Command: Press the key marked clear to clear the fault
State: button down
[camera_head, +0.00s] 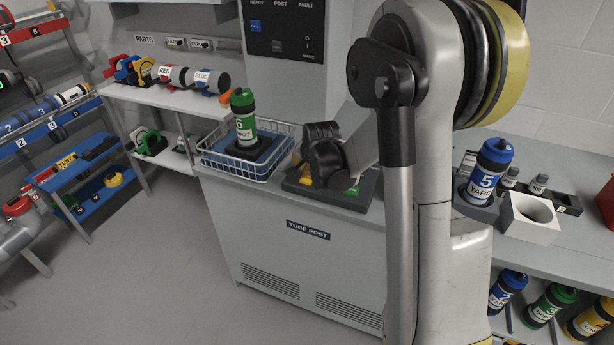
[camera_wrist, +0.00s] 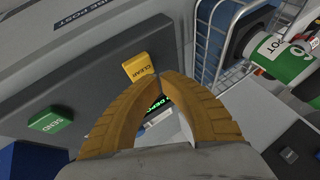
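The yellow key marked CLEAR (camera_wrist: 139,68) stands on a dark key panel in the wrist view. My gripper (camera_wrist: 161,77) has its two brown fingers meeting at the tips, with nothing between them. The tips appear just beside the key's right edge; whether they touch it I cannot tell. A green key marked SEND (camera_wrist: 50,120) sits farther left on the panel. Green lettering on a dark display shows partly between the fingers. In the head view, my gripper is over the key panel (camera_head: 358,203) on the tube post cabinet (camera_head: 285,240), hiding much of it.
A wire basket (camera_head: 208,168) holding a green-and-white tube (camera_head: 243,120) stands left of the panel. An upright panel (camera_head: 284,30) labelled READY, POST and FAULT rises behind. A blue tube marked 5 (camera_head: 486,172) stands at right. Floor at front left is clear.

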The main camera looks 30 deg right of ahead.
aim_at(305, 176)
jog(key=shift+r, duration=0.1)
jog(key=shift+r+p, duration=1.7)
jog(key=shift+r, duration=0.7)
